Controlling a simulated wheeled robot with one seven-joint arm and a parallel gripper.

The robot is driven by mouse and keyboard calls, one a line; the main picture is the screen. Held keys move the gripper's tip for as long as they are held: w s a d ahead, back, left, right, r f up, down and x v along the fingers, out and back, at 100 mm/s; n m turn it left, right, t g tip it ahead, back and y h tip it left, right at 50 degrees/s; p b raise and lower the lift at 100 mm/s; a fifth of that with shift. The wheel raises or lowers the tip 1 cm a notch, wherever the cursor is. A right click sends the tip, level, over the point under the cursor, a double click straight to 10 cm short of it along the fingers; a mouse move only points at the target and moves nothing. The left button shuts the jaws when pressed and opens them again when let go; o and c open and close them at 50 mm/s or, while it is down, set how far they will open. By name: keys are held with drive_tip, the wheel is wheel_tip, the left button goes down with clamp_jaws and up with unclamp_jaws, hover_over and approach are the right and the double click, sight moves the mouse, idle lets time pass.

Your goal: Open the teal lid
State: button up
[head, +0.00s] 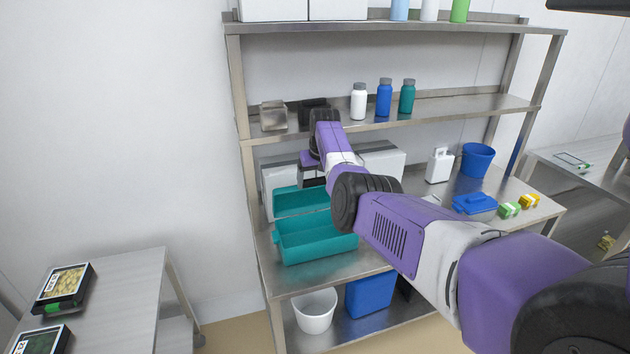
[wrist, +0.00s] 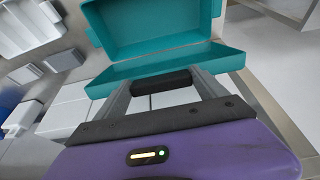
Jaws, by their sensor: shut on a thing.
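The teal container (head: 318,242) stands open on the worktop at the left end of the shelving unit in the head view. Its teal lid (head: 302,201) is tilted up behind it, with the inside facing forward. In the wrist view the lid (wrist: 195,62) lies just beyond the fingers, with the open container (wrist: 150,30) past it. My gripper (wrist: 162,82) is shut on a dark bar at the lid's near edge. In the head view my gripper (head: 313,178) is above and behind the lid, with its fingertips partly hidden.
White boxes (head: 382,160) stand behind the lid. A shelf with bottles (head: 384,100) and a metal box (head: 273,115) is close above my wrist. A blue lidded box (head: 474,203) and a blue bucket (head: 478,160) are farther right.

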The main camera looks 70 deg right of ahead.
idle(0.4)
drive_tip(key=o, duration=2)
drive_tip(key=shift+r, duration=0.15)
drive_tip(key=v, duration=0.7)
drive_tip(key=shift+a+r, duration=0.15)
drive_tip(key=shift+r, duration=0.1)
drive_tip(key=shift+s, duration=0.1)
